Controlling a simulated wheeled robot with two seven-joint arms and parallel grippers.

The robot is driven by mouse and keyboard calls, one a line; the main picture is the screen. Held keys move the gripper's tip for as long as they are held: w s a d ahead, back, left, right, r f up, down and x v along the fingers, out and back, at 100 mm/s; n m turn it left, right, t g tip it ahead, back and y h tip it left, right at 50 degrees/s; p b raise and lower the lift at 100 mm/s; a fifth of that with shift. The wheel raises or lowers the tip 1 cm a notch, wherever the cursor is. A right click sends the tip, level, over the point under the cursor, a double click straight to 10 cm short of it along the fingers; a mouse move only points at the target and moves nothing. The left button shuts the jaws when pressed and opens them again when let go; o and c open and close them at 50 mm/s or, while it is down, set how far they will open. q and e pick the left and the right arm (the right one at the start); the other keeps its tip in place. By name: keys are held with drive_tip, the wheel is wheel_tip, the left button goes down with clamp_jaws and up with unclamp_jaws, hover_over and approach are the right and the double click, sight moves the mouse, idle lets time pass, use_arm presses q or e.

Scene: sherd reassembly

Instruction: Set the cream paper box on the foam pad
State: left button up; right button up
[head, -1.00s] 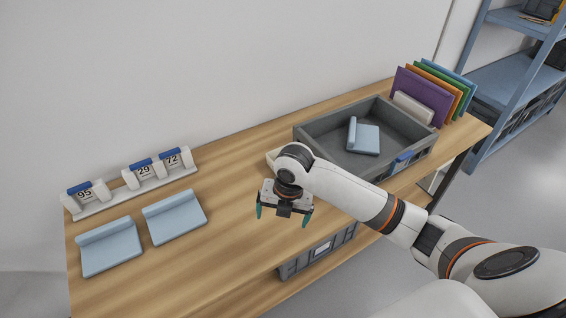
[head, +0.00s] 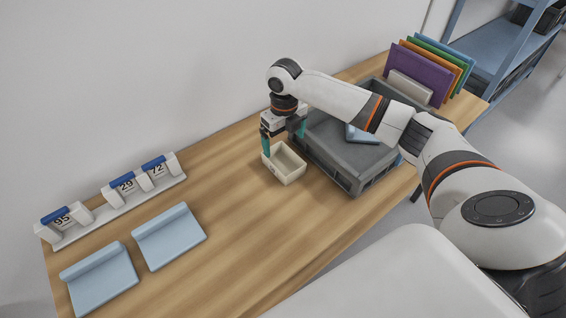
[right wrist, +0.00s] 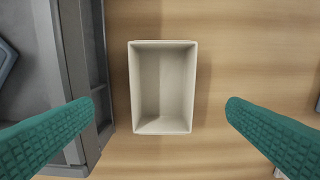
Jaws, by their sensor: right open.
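The cream paper box (head: 291,177) is open-topped and empty. It stands upright on the table beside the grey crate, and it also shows in the right wrist view (right wrist: 163,90). My right gripper (head: 284,143) is above the box, open, with nothing between its green fingers. In the right wrist view its fingers (right wrist: 160,112) are spread wide, one on each side of the box and apart from it. Light blue pads with a raised back edge, which look like foam, lie at the front left (head: 98,279) and beside it (head: 170,238). Both are bare.
A grey crate (head: 340,175) stands right of the box, with another light blue pad (head: 358,134) partly hidden inside. A white rack with numbered cards (head: 128,205) stands along the wall. Upright coloured folders (head: 425,72) stand behind the crate. The table between box and pads is clear.

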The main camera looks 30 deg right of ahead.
hover_over(284, 167)
wheel_tip(284, 167, down, 6)
drive_tip(key=shift+r+p, duration=0.1)
drive_tip(key=shift+p, duration=0.2)
drive_tip(key=shift+f, duration=0.25)
use_arm(q)
drive_tip(key=shift+w+r, duration=0.35)
drive_tip(key=shift+w, duration=0.3)
use_arm(e)
drive_tip(key=c, duration=1.2)
drive_tip(key=shift+o, duration=0.2)
drive_tip(key=shift+r, duration=0.15)
